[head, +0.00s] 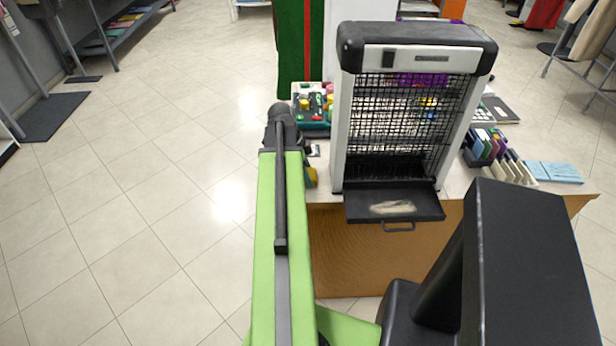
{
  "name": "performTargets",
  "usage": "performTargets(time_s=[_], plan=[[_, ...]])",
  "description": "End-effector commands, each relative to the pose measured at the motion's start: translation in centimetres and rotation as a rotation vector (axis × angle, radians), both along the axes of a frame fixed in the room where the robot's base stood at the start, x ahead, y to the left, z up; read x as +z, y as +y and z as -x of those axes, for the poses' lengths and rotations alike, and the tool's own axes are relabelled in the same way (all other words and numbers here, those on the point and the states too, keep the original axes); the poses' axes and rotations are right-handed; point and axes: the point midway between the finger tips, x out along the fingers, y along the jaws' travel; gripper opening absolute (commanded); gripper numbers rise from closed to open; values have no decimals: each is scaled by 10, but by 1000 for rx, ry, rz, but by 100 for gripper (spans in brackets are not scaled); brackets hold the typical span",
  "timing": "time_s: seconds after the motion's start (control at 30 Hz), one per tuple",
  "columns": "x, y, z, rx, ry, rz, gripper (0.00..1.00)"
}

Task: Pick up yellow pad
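My green arm (271,215) reaches forward to the left front of the counter. Its black end joint (282,122) is beside the counter's left edge. My gripper cannot be made out; the arm seems to hide it. A small yellow and dark green piece (311,176) shows just right of the arm at the counter's front left edge, partly hidden by the arm. I cannot tell whether it is the yellow pad. No other clear yellow pad shows.
A grilled black and grey device (354,120) with a pulled-out tray (428,204) stands on the counter (460,180). A crate of colourful items (313,123) is behind, left. Holders (485,145) and light blue pads (553,172) lie right. The tiled floor (140,200) left is clear.

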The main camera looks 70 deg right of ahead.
Motion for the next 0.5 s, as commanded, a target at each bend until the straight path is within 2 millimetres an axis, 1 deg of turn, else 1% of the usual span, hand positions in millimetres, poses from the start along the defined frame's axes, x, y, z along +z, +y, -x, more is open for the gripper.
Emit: performTargets(time_s=[0.03, 0.13, 0.37, 0.5], plan=[[0, 0, 0, 0, 0, 0, 36], [0, 0, 0, 0, 0, 0, 23], [1, 0, 0, 0, 0, 0, 23], [11, 0, 0, 0, 0, 0, 23]])
